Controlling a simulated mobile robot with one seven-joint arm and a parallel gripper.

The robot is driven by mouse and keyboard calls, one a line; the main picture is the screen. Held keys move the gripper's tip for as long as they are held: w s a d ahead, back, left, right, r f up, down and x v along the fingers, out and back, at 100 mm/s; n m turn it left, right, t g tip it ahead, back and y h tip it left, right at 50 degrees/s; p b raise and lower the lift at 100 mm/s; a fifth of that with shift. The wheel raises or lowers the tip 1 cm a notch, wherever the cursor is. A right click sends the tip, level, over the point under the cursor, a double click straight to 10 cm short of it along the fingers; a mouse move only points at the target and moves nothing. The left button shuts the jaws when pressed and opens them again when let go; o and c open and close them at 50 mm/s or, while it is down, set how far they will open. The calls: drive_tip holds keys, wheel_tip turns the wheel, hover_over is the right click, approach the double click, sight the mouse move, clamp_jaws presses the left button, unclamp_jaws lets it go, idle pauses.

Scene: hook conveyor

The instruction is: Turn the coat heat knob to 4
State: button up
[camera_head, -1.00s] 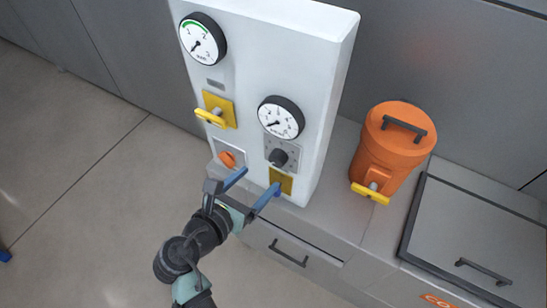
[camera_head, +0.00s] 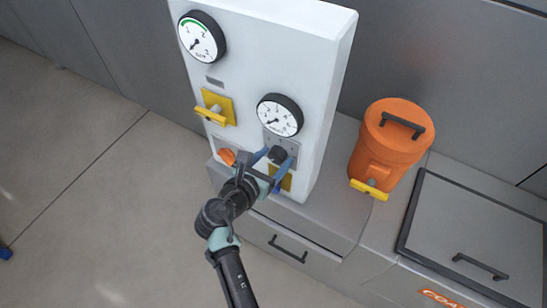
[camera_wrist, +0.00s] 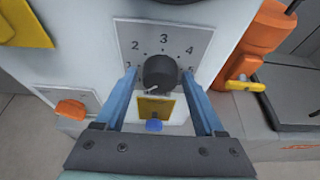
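The black knob (camera_wrist: 159,72) sits on a grey plate (camera_wrist: 188,38) with numbers around it; 2, 3 and 4 read clearly in the wrist view. A light pointer mark on the knob faces down and slightly left. In the head view the knob (camera_head: 278,154) is below the lower gauge (camera_head: 280,115). My gripper (camera_wrist: 160,85) is open, with one blue finger on each side of the knob. I cannot tell whether the fingers touch it. In the head view my gripper (camera_head: 270,163) partly covers the plate.
An orange knob (camera_wrist: 71,109) is at lower left on the white panel (camera_head: 310,60). A yellow plate with a blue part (camera_wrist: 154,126) lies below the black knob. A yellow valve handle (camera_head: 211,115) is at upper left. An orange container (camera_head: 390,145) stands at right.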

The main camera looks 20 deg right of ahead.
clamp_jaws()
